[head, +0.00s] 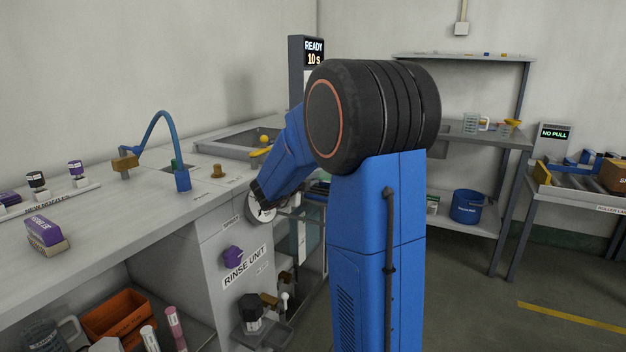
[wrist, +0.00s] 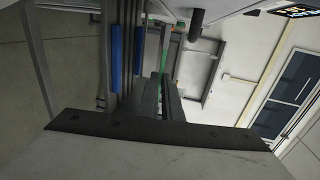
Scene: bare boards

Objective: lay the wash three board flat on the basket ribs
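In the wrist view my gripper (wrist: 161,98) has its two dark fingers close together. A thin green board (wrist: 163,62) shows edge-on between and beyond them, so the fingers look shut on it. No label on the board can be read, so I cannot tell whether it is wash three. In the head view my arm bends down in front of the rinse unit (head: 245,265), and the gripper and board are hidden behind it. Blue bars on dark rails (wrist: 115,57) run left of the fingers in the wrist view. I cannot make out the basket ribs.
A sink basin (head: 222,146) and a blue hose (head: 158,125) are on the counter. A purple-labelled block (head: 46,232) lies near its front edge. A display reading READY (head: 314,48) stands behind. A blue bucket (head: 468,207) is on the right shelf. Floor at right is clear.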

